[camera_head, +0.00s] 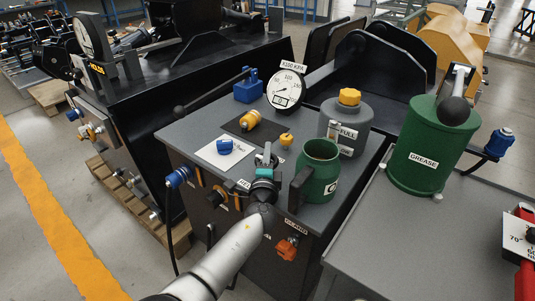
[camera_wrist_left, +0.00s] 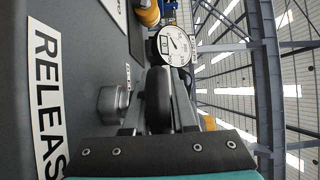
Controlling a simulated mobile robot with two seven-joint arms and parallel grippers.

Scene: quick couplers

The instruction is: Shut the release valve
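My left gripper (camera_head: 266,156) is low over the front part of the grey cabinet top, beside a white label partly hidden in the head view. In the left wrist view the label (camera_wrist_left: 45,95) reads "RELEAS", its end cut off. The release valve shows there as a metal hex fitting (camera_wrist_left: 110,103) and a black rounded handle (camera_wrist_left: 158,100). The handle stands between my two grey fingers, which look closed in on both of its sides. The valve's exact turn is hidden by my gripper. My right gripper is not in view.
A dial gauge (camera_head: 285,90) stands at the back of the cabinet top (camera_head: 190,128). An open green container (camera_head: 318,170) is close right of my gripper, with a grey canister (camera_head: 345,122) behind it. A blue coupler (camera_head: 223,146) lies on a white card to the left.

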